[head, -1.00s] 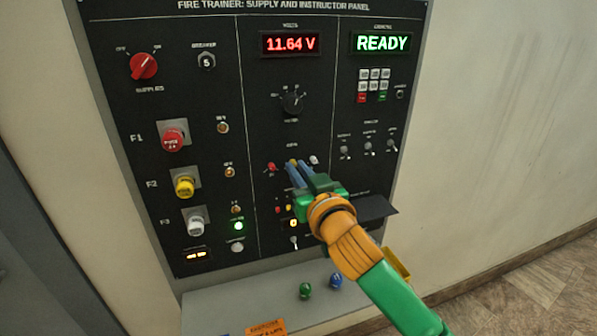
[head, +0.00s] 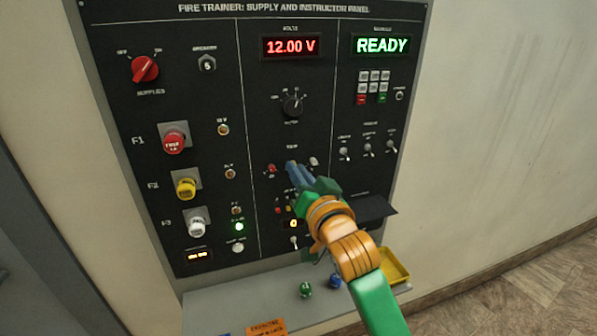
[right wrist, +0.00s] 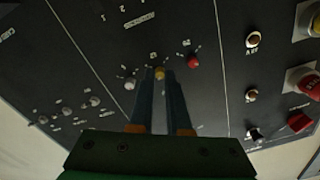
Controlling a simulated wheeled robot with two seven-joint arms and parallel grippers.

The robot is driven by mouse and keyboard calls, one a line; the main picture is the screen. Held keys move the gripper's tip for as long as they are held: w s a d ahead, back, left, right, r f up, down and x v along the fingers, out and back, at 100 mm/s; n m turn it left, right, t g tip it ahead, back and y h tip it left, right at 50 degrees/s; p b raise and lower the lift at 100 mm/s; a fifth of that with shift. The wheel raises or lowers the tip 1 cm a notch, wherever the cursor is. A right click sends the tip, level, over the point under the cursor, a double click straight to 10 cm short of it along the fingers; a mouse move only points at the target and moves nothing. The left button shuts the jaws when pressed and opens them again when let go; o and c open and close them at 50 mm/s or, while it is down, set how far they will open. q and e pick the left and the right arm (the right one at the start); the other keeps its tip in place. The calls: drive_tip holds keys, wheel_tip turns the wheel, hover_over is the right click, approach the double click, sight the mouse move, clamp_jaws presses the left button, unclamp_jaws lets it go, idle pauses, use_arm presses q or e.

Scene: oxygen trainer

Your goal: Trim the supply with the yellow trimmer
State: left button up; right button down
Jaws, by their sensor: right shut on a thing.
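The yellow trimmer (right wrist: 160,73) is a small knob in the trim row of the black panel, between a red trimmer (right wrist: 193,62) and a white trimmer (right wrist: 129,84). In the head view the red trimmer (head: 271,169) and white trimmer (head: 314,161) show, but my gripper covers the yellow one. My right gripper (head: 292,165) has its blue fingers closed on the yellow trimmer; the right wrist view shows its fingertips (right wrist: 160,80) at the knob. The volts display (head: 291,46) reads 12.00 V. My left gripper is not in view.
A red supply knob (head: 144,68), fuse holders (head: 174,143) and a meter selector (head: 293,104) are on the panel. A green display (head: 381,45) reads READY. Below, a grey shelf (head: 225,300) holds a green knob (head: 305,289), a blue knob (head: 335,281) and a yellow tray (head: 396,267).

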drive_tip(key=c, duration=0.9)
unclamp_jaws()
